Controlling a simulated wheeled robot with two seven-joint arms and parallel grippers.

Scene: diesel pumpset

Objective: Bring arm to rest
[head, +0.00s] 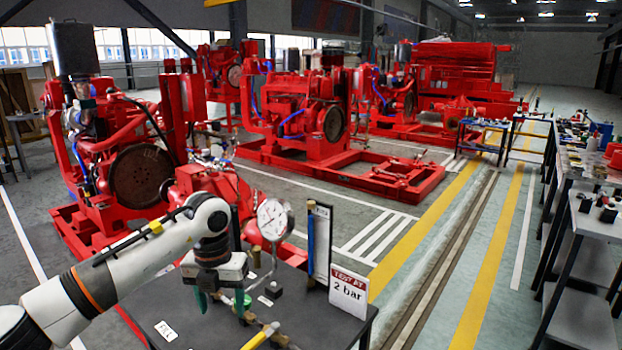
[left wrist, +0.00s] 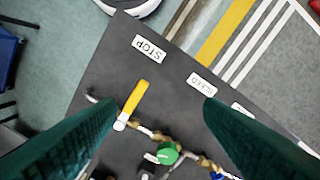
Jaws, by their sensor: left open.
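My left arm reaches in from the left in the head view, and its gripper (head: 221,302) points down over the dark table (head: 190,322). In the left wrist view the two green fingers stand wide apart, with the gripper (left wrist: 160,103) open and nothing held between them. Below the fingers lie a yellow lever handle (left wrist: 134,102), brass pipe fittings (left wrist: 205,163) and a green knob (left wrist: 168,154). The yellow handle also shows at the table's front in the head view (head: 262,336). My right gripper is in neither view.
A round dial gauge (head: 272,219) stands just right of the gripper. A "TEST AT 2 bar" sign (head: 348,292) stands at the table's right. A STOP label (left wrist: 149,48) lies on the table. Red pumpsets (head: 300,110) stand behind.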

